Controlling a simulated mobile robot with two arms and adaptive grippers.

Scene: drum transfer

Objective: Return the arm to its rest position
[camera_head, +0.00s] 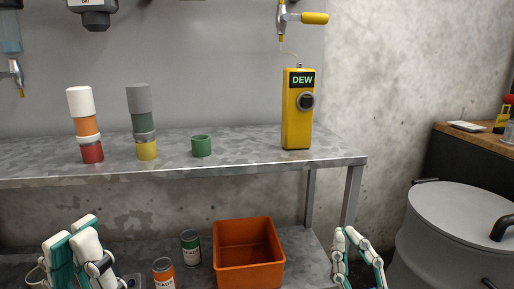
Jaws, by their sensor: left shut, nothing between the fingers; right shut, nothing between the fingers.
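My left gripper (72,240) is at the lower left, white and teal, in front of the lower shelf. It is shut with nothing in it. My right gripper (346,238) is at the lower right of centre, between the orange bin and the grey drum. It is also shut and empty. Both are below the level of the steel bench top, and neither visibly holds anything. The rest of both arms is cut off by the bottom edge of the picture.
The steel bench (240,168) carries two stacks of coloured cylinders, a green ring (201,146) and a yellow DEW device (297,125). Below are an orange bin (249,275), a green can (190,248) and an orange can (163,272). A grey drum (455,225) stands at right.

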